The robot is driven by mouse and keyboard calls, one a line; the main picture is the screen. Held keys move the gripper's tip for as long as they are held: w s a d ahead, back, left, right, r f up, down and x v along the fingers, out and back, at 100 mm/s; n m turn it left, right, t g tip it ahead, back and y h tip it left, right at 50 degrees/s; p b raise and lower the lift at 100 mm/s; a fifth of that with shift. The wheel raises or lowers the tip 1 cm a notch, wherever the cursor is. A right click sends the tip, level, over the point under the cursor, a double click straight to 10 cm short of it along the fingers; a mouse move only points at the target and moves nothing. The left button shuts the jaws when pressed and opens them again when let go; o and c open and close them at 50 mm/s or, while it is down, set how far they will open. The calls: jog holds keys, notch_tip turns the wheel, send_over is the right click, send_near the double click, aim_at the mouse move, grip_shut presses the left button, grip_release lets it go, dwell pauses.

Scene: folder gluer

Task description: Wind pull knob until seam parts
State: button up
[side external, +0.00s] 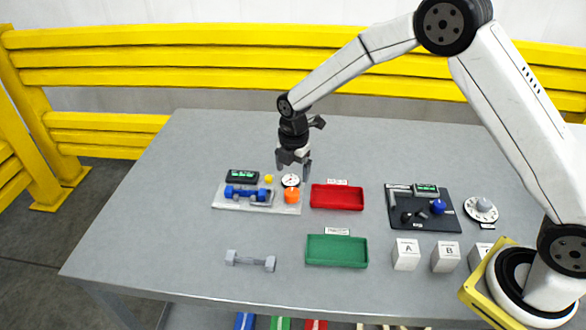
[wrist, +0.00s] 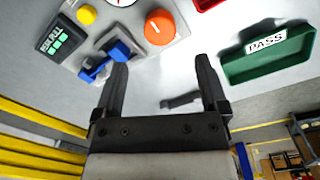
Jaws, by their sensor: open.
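The pull knob (side external: 292,196) is orange and sits at the right end of a light grey fixture plate (side external: 228,204). It also shows at the top of the wrist view (wrist: 160,27), ahead of my fingertips, with a white mark on its face. Blue clamp parts (side external: 245,193) lie on the plate left of the knob; they show near my left finger in the wrist view (wrist: 105,62). I cannot make out a seam. My gripper (side external: 295,165) hangs above the table just behind the knob, fingers spread and empty, apart from the knob. It spans the wrist view's middle (wrist: 161,62).
A small dial (side external: 290,181), yellow button (side external: 268,178) and display (side external: 242,176) stand by the knob. A red tray (side external: 337,187) is close right; a green tray (side external: 337,264) is in front. A grey dumbbell-shaped piece (side external: 250,261) lies front left. A dark board (side external: 415,222) is right.

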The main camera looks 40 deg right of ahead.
aim_at(292, 191)
jog(key=shift+f, duration=0.1)
jog(key=shift+w+f, duration=0.1)
jog(key=shift+f, duration=3.7)
grip_shut()
